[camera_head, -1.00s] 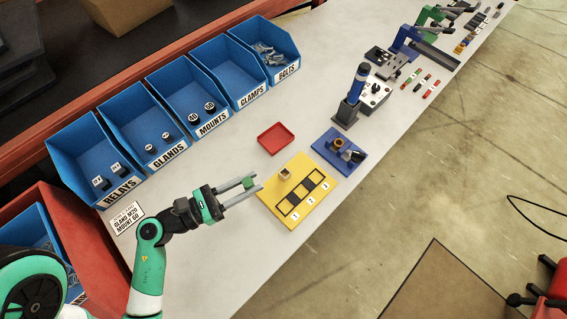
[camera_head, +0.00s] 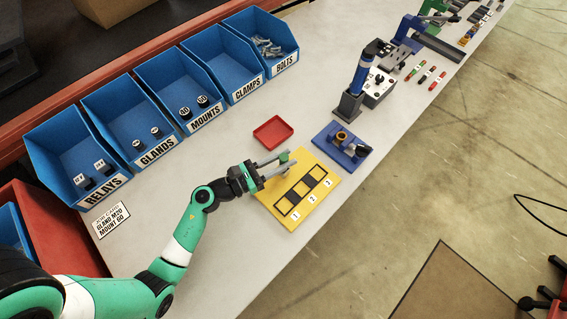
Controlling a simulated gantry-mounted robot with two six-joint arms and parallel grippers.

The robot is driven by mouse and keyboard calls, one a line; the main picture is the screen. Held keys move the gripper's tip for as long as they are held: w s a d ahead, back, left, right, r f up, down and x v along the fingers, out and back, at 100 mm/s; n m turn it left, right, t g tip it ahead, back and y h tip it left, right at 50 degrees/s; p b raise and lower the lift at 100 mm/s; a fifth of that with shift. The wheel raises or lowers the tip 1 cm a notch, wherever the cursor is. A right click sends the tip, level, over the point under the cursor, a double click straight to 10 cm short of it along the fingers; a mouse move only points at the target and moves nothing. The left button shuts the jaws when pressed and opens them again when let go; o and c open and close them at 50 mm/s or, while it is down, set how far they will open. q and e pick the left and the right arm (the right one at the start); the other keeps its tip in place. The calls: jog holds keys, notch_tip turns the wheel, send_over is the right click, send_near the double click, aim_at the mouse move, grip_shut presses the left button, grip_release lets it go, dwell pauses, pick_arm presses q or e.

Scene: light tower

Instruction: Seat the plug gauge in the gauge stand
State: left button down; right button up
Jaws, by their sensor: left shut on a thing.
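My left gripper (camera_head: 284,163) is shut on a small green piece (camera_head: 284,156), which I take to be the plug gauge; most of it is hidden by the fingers. The gripper is over the back part of the yellow board (camera_head: 311,160). This board has a row of dark slots marked 1, 2 and 3. The small pale square holder on the board, perhaps the gauge stand, is now hidden behind the gripper. I cannot tell whether the green piece touches it. My right gripper is not in view.
A red tray (camera_head: 273,143) lies behind the yellow board. A blue plate (camera_head: 329,148) with a brass-coloured ring and a dark part is to the right. A blue upright tool (camera_head: 361,75) stands beyond it. Labelled blue bins (camera_head: 190,85) line the back.

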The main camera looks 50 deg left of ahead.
pick_arm(q)
jog(key=shift+f, duration=0.65)
jog(key=shift+s+r, duration=0.1)
jog(key=shift+s, duration=0.05)
jog(key=shift+f, duration=0.2)
jog(key=c, duration=0.6)
grip_release()
jog(key=shift+c, duration=0.2)
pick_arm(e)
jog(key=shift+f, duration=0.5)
pick_arm(q)
jog(key=shift+r, duration=0.1)
jog(key=shift+r, duration=0.25)
jog(key=s, duration=0.4)
jog(key=s+a+p, duration=0.1)
jog(key=s, duration=0.2)
jog(key=s+a, duration=0.1)
jog(key=s, duration=0.3)
jog(key=shift+s+a+f, duration=0.1)
jog(key=shift+s+a, duration=0.05)
jog(key=shift+s, duration=0.2)
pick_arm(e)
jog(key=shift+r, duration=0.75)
